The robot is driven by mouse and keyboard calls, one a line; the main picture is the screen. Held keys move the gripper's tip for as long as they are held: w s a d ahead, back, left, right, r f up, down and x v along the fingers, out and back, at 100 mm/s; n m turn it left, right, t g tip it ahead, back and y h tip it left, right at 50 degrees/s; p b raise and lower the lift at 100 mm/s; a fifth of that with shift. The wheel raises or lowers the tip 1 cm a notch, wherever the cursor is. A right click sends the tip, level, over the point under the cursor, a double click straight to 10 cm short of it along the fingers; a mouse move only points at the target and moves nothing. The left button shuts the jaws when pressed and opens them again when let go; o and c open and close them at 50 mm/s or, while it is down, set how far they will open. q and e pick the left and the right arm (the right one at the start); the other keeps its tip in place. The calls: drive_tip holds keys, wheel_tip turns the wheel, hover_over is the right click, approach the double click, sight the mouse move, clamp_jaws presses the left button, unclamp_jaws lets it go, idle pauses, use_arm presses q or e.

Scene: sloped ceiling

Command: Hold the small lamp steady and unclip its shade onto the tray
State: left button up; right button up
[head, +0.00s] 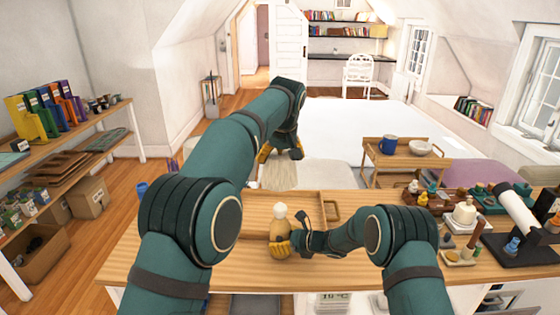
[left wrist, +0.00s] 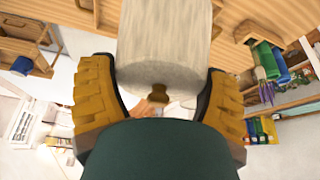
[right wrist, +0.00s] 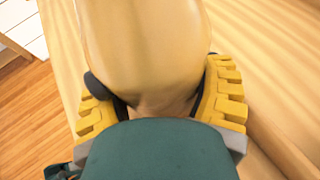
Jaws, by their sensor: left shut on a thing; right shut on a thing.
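The pale grey, fabric-like lampshade (head: 284,175) is between the fingers of my left gripper (head: 281,153). In the left wrist view the shade (left wrist: 165,45) fills the space between the yellow fingers, with a small brown clip (left wrist: 156,94) at its end. The lamp body (head: 279,226), tan and rounded with a white bulb on top, stands upright on the table. My right gripper (head: 281,248) is shut on it low down; the right wrist view shows the body (right wrist: 145,50) between both fingers. The shade is above the bulb and apart from it. A wooden tray (head: 306,203) lies behind the lamp.
The wooden table (head: 150,250) is clear left of the lamp. Lamp parts, bottles and a black stand with a white cylinder (head: 516,212) crowd its right end. A small side table (head: 408,160) with a blue mug and white bowl stands behind.

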drive_tip(key=shift+r, duration=0.1)
drive_tip(key=o, duration=1.3)
drive_tip(key=v, duration=1.2)
drive_tip(key=shift+d, duration=0.1)
